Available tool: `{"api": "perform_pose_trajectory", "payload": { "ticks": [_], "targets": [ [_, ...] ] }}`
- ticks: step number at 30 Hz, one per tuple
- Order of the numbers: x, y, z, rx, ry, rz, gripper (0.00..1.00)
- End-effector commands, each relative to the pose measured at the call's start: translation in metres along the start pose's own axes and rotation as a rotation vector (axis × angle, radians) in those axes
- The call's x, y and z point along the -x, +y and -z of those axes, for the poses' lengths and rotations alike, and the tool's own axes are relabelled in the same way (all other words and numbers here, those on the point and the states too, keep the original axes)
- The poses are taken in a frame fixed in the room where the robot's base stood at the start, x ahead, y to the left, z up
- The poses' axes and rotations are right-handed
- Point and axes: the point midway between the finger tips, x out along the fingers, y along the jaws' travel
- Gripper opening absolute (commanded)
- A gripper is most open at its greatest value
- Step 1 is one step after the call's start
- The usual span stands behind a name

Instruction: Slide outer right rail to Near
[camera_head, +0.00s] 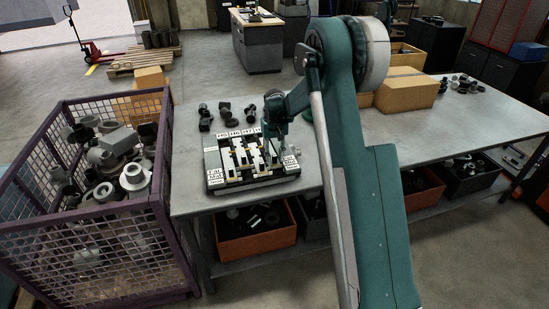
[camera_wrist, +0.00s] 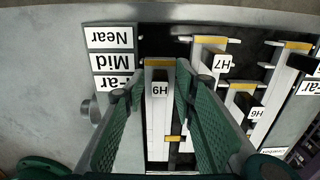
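A black fixture (camera_head: 240,184) with white rails stands on the grey bench, left of my arm. In the wrist view the outer rail, labelled H9 (camera_wrist: 158,115), lies between my green fingers. Its orange end is about level with the Mid label (camera_wrist: 113,62). The Near label (camera_wrist: 110,37) is above that in the picture and the Far label (camera_wrist: 118,82) below; these labels appear upside down. My gripper (camera_wrist: 160,80) looks open, its fingers astride the rail with small gaps. In the head view my gripper (camera_head: 275,140) is over the fixture's right side and partly hides it.
Rails labelled H7 (camera_wrist: 224,65) and H6 (camera_wrist: 258,113) lie close to the right finger in the wrist view. Dark parts (camera_head: 227,116) stand behind the fixture. A purple mesh crate (camera_head: 95,240) of parts is left of the bench. Cardboard boxes (camera_head: 405,94) sit farther right.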

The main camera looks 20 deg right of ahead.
Motion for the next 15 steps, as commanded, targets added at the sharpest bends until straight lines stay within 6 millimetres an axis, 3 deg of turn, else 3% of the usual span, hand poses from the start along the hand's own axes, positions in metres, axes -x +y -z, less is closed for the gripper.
{"api": "perform_pose_trajectory", "payload": {
  "ticks": [9, 15],
  "targets": [
    [-0.0017, 0.0, 0.0001, 0.0, 0.0, 0.0, 0.28],
    [-0.0016, 0.0001, 0.0001, 0.0, 0.0, 0.0, 0.02]
  ]
}}
